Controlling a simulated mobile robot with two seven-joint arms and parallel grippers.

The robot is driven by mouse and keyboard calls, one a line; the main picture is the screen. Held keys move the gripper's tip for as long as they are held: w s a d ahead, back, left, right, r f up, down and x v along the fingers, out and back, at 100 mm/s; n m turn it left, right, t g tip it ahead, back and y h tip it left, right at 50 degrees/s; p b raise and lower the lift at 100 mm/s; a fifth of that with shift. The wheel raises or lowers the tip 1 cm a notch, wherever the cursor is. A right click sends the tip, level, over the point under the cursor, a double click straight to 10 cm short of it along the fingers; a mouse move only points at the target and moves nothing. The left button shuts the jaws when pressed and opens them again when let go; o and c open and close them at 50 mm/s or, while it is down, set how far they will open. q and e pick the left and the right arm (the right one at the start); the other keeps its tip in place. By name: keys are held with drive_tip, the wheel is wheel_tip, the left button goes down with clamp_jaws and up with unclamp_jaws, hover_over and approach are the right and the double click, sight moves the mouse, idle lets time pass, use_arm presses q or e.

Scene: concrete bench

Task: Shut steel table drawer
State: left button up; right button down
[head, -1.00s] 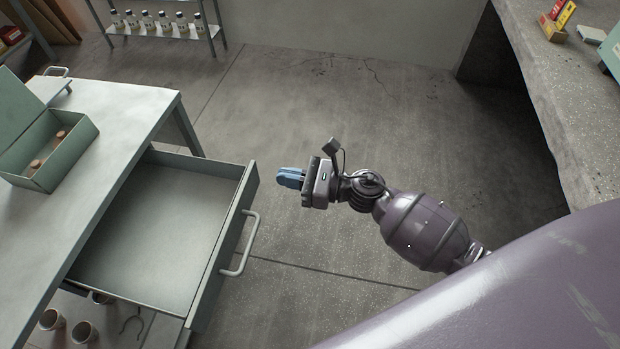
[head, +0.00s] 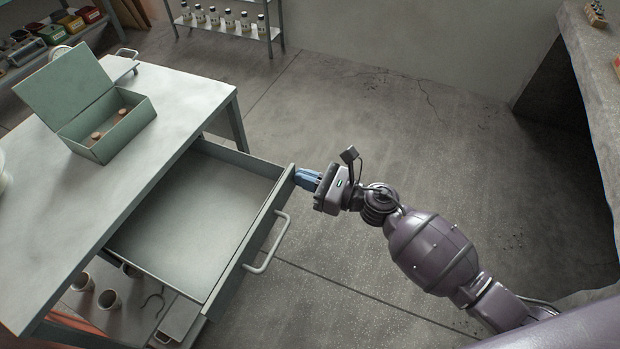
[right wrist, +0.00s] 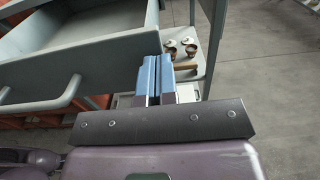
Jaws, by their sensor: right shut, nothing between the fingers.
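The steel table (head: 185,92) stands at the left in the head view, with its drawer (head: 190,225) pulled well out and empty. The drawer front carries a pale bar handle (head: 268,246), which also shows at the left in the right wrist view (right wrist: 45,104). My right gripper (head: 300,177) is shut and empty, its blue fingertips at the far end of the drawer front. In the right wrist view the fingers (right wrist: 155,75) lie close beside the end of the front panel; I cannot tell whether they touch it. My left gripper is not in view.
An open green box (head: 110,130) sits on the table top. Cups (head: 108,300) and a hook stand on the lower shelf. A bottle rack (head: 230,28) is at the back, a concrete bench (head: 590,90) at right. The floor between is clear.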

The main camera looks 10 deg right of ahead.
sight(216, 145)
drive_tip(key=b+x, duration=0.3)
drive_tip(key=x, duration=1.9)
drive_tip(key=shift+f+b, duration=0.2)
drive_tip(key=shift+b, duration=0.15)
drive_tip(key=shift+w+a, duration=0.2)
drive_tip(key=shift+a, duration=0.05)
drive_tip(key=shift+r, duration=0.15)
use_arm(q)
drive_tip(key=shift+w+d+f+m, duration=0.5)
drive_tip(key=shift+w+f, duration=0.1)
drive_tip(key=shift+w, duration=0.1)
use_arm(e)
drive_tip(key=shift+r, duration=0.15)
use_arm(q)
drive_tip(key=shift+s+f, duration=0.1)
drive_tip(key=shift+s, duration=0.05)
use_arm(e)
drive_tip(key=shift+w+a+r, duration=0.1)
drive_tip(key=shift+r, duration=0.05)
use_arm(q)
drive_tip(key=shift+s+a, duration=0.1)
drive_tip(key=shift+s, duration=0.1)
